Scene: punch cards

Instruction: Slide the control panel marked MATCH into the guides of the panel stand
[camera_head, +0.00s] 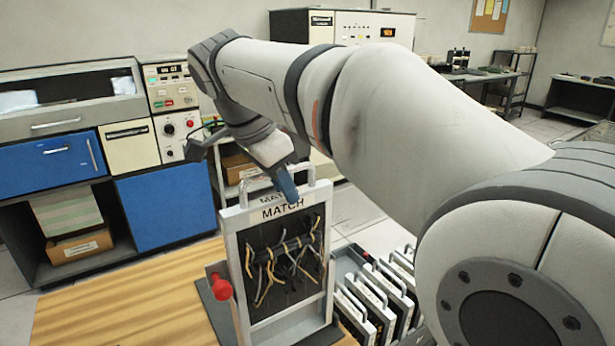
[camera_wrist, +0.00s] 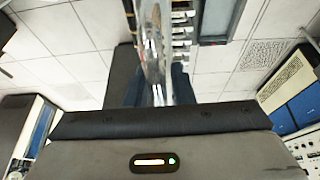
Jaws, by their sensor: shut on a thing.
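The MATCH control panel (camera_head: 283,211) stands upright in the head view, with a pale frame, a dark face and tangled yellow and grey wires. My gripper (camera_head: 287,188) is shut on the handle at its top edge. The panel stand shows as a grey side plate with a red knob (camera_head: 222,288) and a dark base, at the panel's lower left. The panel overlaps the stand; I cannot tell whether its edges are inside the guides. In the wrist view a shiny blurred strip (camera_wrist: 152,45) runs up from between the fingers; the fingertips are unclear.
The stand is on a striped wooden table (camera_head: 120,300). A rack of several handled panels (camera_head: 378,300) is close on the right, below my arm. Blue and cream cabinets (camera_head: 165,205) line the left back. The tabletop left of the stand is clear.

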